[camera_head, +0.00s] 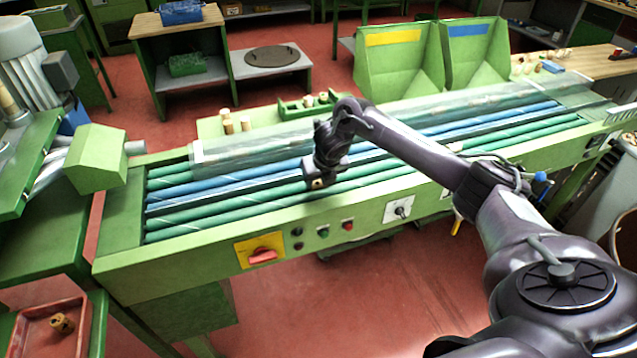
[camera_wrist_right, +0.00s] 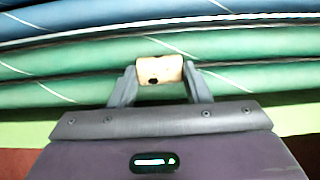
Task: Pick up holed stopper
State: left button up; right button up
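A pale cork stopper (camera_wrist_right: 160,70) with a dark hole in its face sits between the fingertips of my right gripper (camera_wrist_right: 160,72). Both fingertips appear to touch its sides, so the gripper is shut on it. In the head view my right gripper (camera_head: 321,180) is over the front green rollers of the sorting machine, and the stopper (camera_head: 317,184) shows small at its tip. I cannot tell whether the stopper still touches the rollers. My left gripper is out of view.
A clear cover (camera_head: 250,150) runs along the back of the rollers. Several stoppers (camera_head: 246,124) stand on the ledge behind. Two green bins, yellow-labelled (camera_head: 393,65) and blue-labelled (camera_head: 472,60), stand at the back. A red tray (camera_head: 32,345) at lower left holds a stopper (camera_head: 62,323).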

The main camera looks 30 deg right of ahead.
jog(key=c, duration=0.4)
jog(key=shift+r, duration=0.8)
notch_tip(320, 180, up, 8)
jog(key=r, duration=0.1)
notch_tip(320, 180, up, 9)
jog(key=p, duration=0.6)
send_over(320, 182)
jog(key=shift+r, duration=0.2)
